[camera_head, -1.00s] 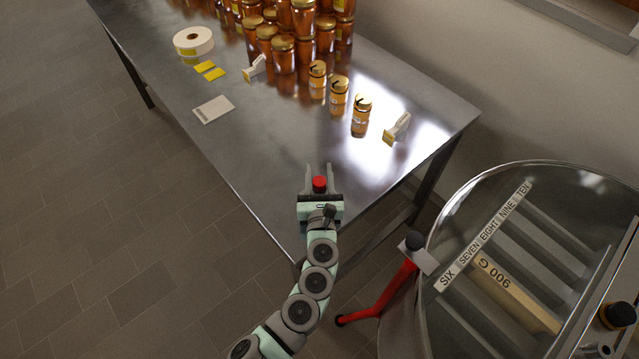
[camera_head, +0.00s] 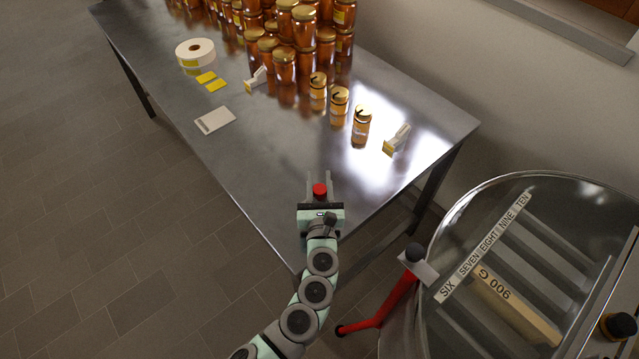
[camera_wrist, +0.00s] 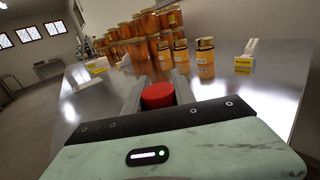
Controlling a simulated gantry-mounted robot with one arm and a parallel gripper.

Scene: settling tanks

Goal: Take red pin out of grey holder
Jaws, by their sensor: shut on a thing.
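A red round-topped piece, which looks like the red pin (camera_head: 320,191), is between the two grey fingers of my gripper (camera_head: 319,179). In the wrist view the red pin (camera_wrist: 158,95) shows as a short red cylinder between the fingers, with my gripper (camera_wrist: 158,88) shut on it. Its lower part is hidden by the gripper body. The gripper is over the near end of the steel table, apart from the jars. I cannot make out a grey holder for certain in either view.
Three small honey jars (camera_head: 340,103) stand on the steel table (camera_head: 275,150), with stacked larger jars (camera_head: 285,68) behind. A white wedge-shaped piece (camera_head: 398,139), a label roll (camera_head: 195,52) and a pale card (camera_head: 215,120) lie on it. A round glass-lidded drum (camera_head: 560,200) stands at right.

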